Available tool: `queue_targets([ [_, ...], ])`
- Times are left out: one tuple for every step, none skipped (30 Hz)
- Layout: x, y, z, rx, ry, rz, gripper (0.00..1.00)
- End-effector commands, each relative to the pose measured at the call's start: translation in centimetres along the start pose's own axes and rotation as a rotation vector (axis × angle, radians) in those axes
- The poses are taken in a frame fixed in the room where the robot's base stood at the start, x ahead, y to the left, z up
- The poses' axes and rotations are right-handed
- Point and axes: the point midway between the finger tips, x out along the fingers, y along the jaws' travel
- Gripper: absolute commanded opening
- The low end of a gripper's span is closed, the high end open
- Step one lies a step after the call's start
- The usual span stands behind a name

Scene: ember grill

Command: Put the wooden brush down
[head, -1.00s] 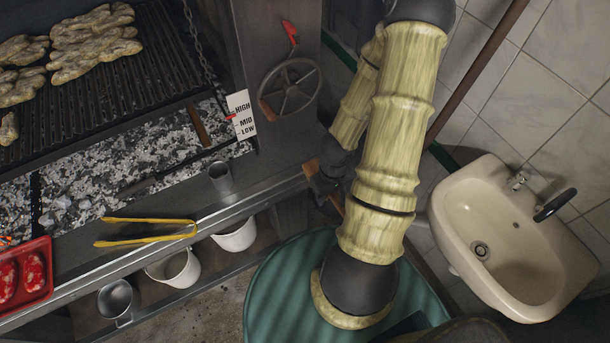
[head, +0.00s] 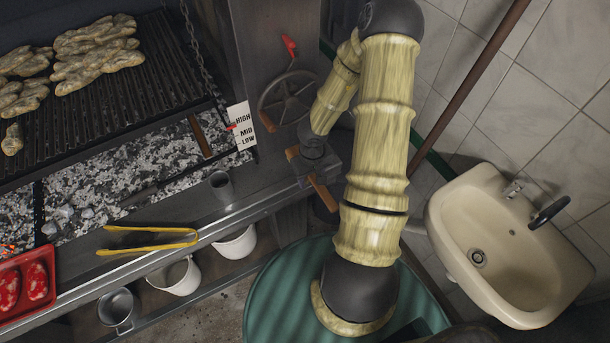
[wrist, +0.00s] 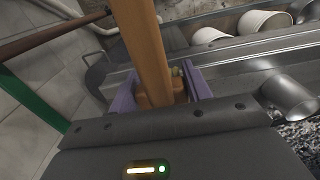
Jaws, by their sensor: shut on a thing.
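My gripper (head: 316,172) is at the right end of the grill's front ledge, below the spoked wheel. It is shut on the wooden brush (head: 323,193), whose orange-brown wood shows on both sides of the dark gripper. In the wrist view the brush handle (wrist: 143,40) runs up and out of the top of the picture, between the two purple fingers of my gripper (wrist: 160,88). The bristles are not clearly seen. I cannot tell whether the brush touches the ledge (head: 262,199).
Yellow tongs (head: 150,240), a metal cup (head: 221,184) and a red meat tray (head: 28,284) are on the ledge. White buckets (head: 176,275) stand below. The ledge is bare between cup and gripper. A sink (head: 510,250) is at right; a green round lid (head: 280,290) is below my arm.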

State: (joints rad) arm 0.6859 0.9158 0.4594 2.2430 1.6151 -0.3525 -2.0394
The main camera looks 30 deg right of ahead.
Motion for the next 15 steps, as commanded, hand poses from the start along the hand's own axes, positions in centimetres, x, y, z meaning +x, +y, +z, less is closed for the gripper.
queue_targets([
  [-0.4, -0.1, -0.9, 0.001, 0.001, -0.003, 0.12],
  [-0.3, -0.1, -1.4, 0.001, 0.001, -0.003, 0.12],
  [-0.2, -0.1, -2.0, 0.002, 0.001, -0.001, 0.12],
  [-0.2, -0.1, -2.5, 0.001, 0.002, -0.001, 0.12],
  [-0.2, -0.1, -2.9, 0.001, 0.001, -0.003, 0.12],
  [-0.2, -0.1, -3.5, 0.001, 0.001, -0.003, 0.12],
  [0.8, -0.2, -3.3, 0.0, -0.003, -0.002, 0.12],
  [1.5, -0.2, -3.2, -0.002, -0.003, -0.002, 0.12],
  [2.1, -0.1, -3.1, -0.001, -0.003, -0.002, 0.12],
  [2.5, -0.1, -3.2, -0.001, -0.003, -0.002, 0.12],
  [2.8, -0.1, -3.2, -0.002, -0.002, -0.001, 0.12],
  [3.1, -0.1, -3.2, -0.001, -0.001, -0.001, 0.12],
  [3.2, -0.1, -3.2, -0.001, -0.001, -0.001, 0.12],
  [3.3, -0.1, -3.2, -0.001, -0.001, -0.001, 0.12],
  [3.3, -0.1, -3.2, -0.001, 0.0, -0.001, 0.12],
])
